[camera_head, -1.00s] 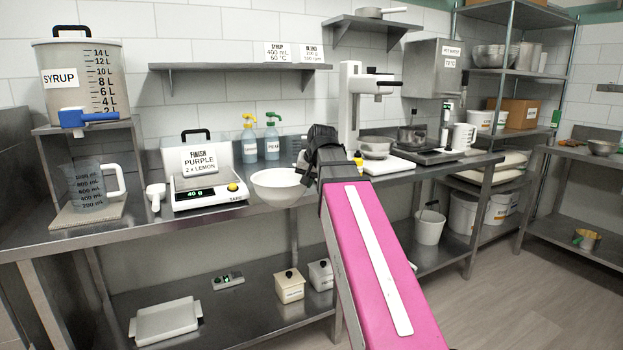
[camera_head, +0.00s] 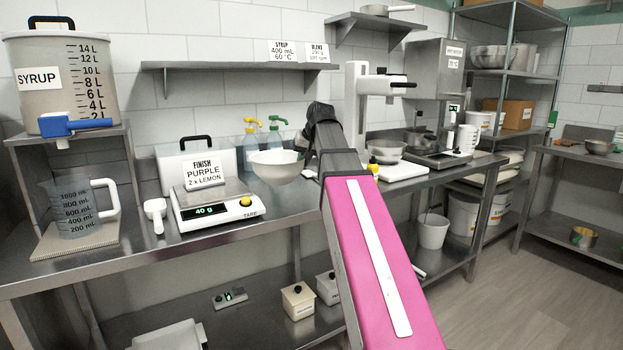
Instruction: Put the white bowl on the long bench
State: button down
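The white bowl (camera_head: 277,165) is at my gripper (camera_head: 305,147), upright, in front of the spray bottles and right of the scale. It appears raised a little above the long bench (camera_head: 140,248). My gripper reaches its right rim from the right and seems shut on it; the fingertips are small and partly hidden by my wrist. The steel long bench runs along the wall, with bare top in front of the scale.
On the bench stand a scale (camera_head: 214,210), a white scoop (camera_head: 155,212), a measuring jug (camera_head: 76,208) and the syrup tank (camera_head: 62,82) on its stand. A mixer (camera_head: 362,100) and a metal pan (camera_head: 386,151) are to the right. A wall shelf (camera_head: 235,67) hangs above.

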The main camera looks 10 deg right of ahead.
jog(key=shift+w+d+f, duration=0.65)
jog(key=shift+w+f, duration=0.1)
jog(key=shift+f, duration=0.5)
jog(key=shift+w+d+f, duration=0.7)
jog(key=shift+w+f, duration=0.1)
jog(key=shift+f, duration=0.5)
jog(key=shift+w+d+f, duration=0.65)
jog(key=shift+w+f, duration=0.1)
jog(key=shift+f, duration=0.5)
jog(key=shift+f, duration=0.1)
jog(key=c, duration=1.2)
grip_release()
jog(key=v, duration=1.2)
